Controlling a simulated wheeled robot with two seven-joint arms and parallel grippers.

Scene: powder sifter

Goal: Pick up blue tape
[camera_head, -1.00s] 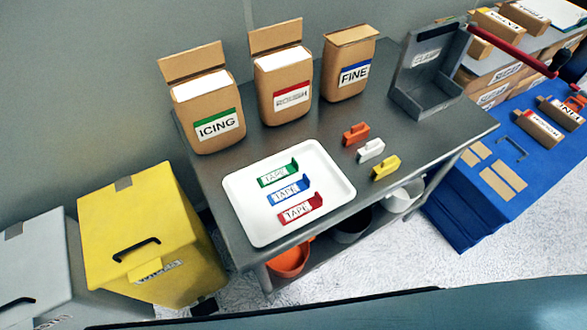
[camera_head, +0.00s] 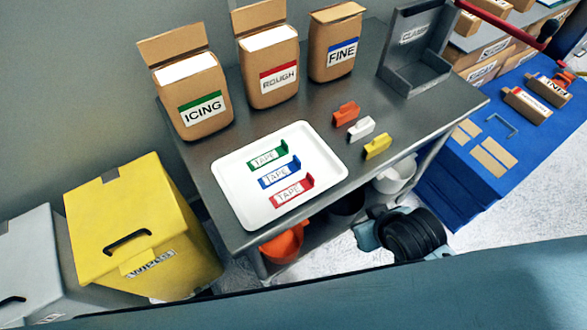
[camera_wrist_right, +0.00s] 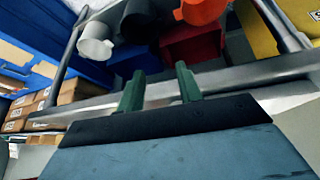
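The blue tape (camera_head: 280,174) lies in the white tray (camera_head: 228,198) on the metal table, between the green tape (camera_head: 268,157) and the red tape (camera_head: 292,191). My right gripper's two green fingers (camera_wrist_right: 158,84) stand apart with nothing between them in the right wrist view, facing the table's edge and lower shelf. In the head view, part of my right arm shows as a dark rounded wrist in front of the table, lower than the tray and to its right. No tape shows in the right wrist view. My left gripper is not in view.
Icing (camera_head: 193,90), rough (camera_head: 270,70) and fine (camera_head: 337,45) bags stand at the table's back. Orange (camera_head: 346,113), white (camera_head: 361,127) and yellow (camera_head: 377,146) blocks sit right of the tray. A grey metal scoop-like bin (camera_head: 405,75) is at the far right. A yellow bin (camera_head: 130,215) stands left.

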